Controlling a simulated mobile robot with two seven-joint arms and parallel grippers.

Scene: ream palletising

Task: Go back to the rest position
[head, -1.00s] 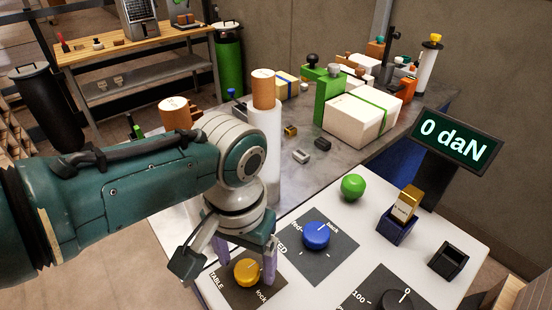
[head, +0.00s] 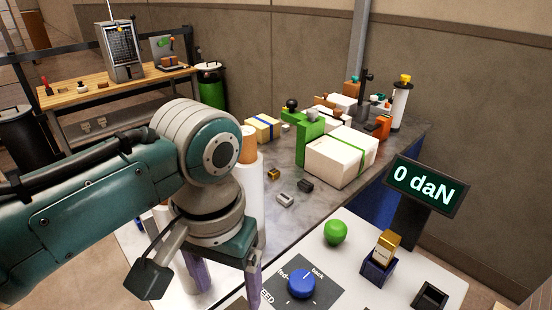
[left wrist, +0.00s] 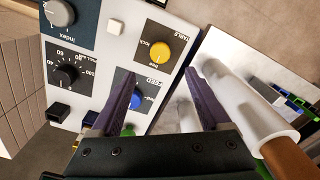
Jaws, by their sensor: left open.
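My left gripper (head: 224,284) is at the lower middle of the head view, above the white control panel (head: 370,262), fingers pointing down. It is open and empty, with its purple fingers spread apart; they also show in the left wrist view (left wrist: 163,78). The yellow TABLE knob (left wrist: 159,52) appears beyond the fingers in that view, apart from them. It is not visible in the head view. The blue FEED knob (head: 301,284) is right of the gripper in the head view. My right gripper is not in view.
A white roll with a brown core (head: 249,145) stands close behind my left wrist. A white ream with a green band (head: 342,156) lies on the grey table. A green ball-shaped button (head: 335,231) and a display reading 0 daN (head: 426,186) are at the right.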

